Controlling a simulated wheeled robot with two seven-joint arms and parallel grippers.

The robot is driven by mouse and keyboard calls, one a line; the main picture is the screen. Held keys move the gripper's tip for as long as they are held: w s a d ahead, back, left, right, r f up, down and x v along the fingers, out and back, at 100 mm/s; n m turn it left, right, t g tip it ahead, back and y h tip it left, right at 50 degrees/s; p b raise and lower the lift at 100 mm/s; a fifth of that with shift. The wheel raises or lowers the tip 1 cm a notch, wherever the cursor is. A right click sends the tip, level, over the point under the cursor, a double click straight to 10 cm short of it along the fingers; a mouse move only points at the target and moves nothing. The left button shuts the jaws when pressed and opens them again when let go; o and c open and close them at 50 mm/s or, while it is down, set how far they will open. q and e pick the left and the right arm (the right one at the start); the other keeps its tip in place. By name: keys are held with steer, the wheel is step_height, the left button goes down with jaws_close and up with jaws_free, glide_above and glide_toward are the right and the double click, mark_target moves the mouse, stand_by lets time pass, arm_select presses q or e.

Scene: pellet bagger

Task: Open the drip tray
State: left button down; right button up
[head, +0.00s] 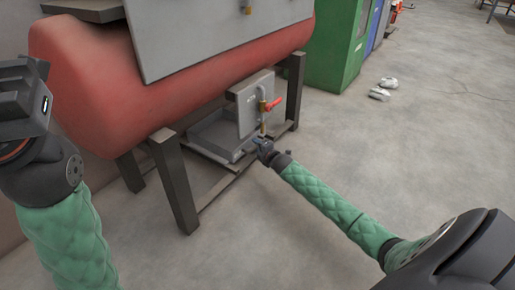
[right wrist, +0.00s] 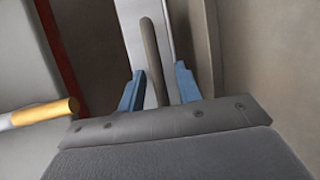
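The drip tray (head: 205,136) is a shallow grey metal tray low under the red tank, partly hidden by a grey panel. My right gripper (head: 264,146) is low at the tray's front right corner, beneath the brass outlet. In the right wrist view its two blue fingers (right wrist: 159,88) are apart, with a dark rounded bar (right wrist: 151,55), which looks like a handle, between them. Gaps show on both sides of the bar. It stands in front of a pale grey strip. My left gripper (head: 25,92) is raised at the far left; its fingers cannot be made out.
The red tank (head: 85,85) stands on dark legs (head: 175,180). A red valve handle (head: 272,104) sits above the outlet; a brass pipe (right wrist: 45,113) is left of the gripper in the wrist view. White objects (head: 380,93) lie on the floor. The front floor is clear.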

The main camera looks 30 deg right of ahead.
steer(key=shift+c, duration=0.2)
jaws_close()
stand_by(0.3)
